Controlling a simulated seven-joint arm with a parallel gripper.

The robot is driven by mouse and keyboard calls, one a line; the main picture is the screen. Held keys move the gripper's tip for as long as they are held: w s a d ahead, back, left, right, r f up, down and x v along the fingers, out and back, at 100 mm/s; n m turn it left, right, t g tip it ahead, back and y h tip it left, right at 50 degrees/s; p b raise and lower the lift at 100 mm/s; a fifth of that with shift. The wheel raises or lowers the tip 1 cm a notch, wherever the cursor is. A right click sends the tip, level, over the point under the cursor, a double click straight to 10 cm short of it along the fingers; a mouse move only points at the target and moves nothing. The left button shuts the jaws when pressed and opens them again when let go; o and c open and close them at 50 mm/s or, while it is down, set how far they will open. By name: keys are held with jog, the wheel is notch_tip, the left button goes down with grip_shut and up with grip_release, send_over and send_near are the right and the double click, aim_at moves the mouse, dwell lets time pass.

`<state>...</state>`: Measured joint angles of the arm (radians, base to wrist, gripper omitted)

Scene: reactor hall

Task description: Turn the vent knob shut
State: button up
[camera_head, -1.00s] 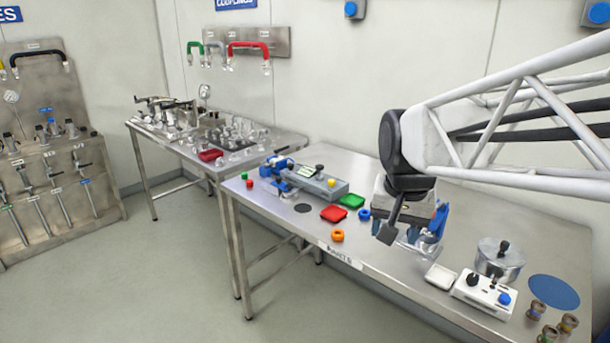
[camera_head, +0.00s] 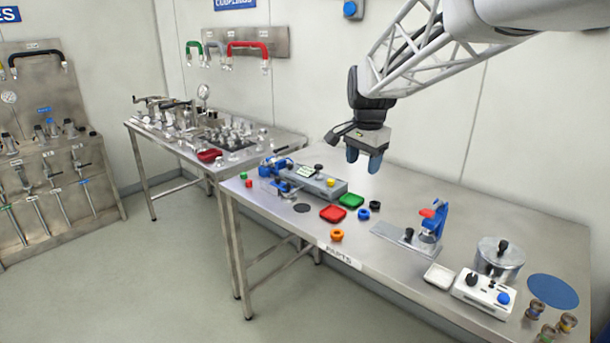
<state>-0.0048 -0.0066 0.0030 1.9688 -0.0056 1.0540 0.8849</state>
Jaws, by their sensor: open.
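My gripper (camera_head: 363,159) is open and empty, its two blue fingertips pointing down, in the air above the back of the parts table. Several black knobs show. One is on top of a grey box-shaped unit (camera_head: 312,183) with blue parts, at left below my gripper. Another black knob (camera_head: 472,279) is on a white control box (camera_head: 486,293) with a blue button at the front right. A third black knob (camera_head: 503,247) tops a round steel pot (camera_head: 500,262). No label readable here tells which one is the vent knob, or how far it is turned.
A red tray (camera_head: 333,213), a green tray (camera_head: 351,200) and small rings lie nearby. A white tray (camera_head: 439,276) sits beside the control box. The table's back right is clear.

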jog(key=w+f+m, duration=0.3)
jog(key=w, duration=0.8)
jog(key=w+f+m, duration=0.3)
jog(key=w, duration=0.7)
jog(key=m+g, duration=0.1)
jog(key=m, duration=0.4)
send_over(331, 180)
notch_tip(331, 180, down, 11)
jog(key=shift+s, duration=0.1)
jog(key=shift+f, duration=3.9)
jog(key=shift+c, duration=0.3)
jog(key=c, duration=0.9)
jog(key=shift+o, duration=0.2)
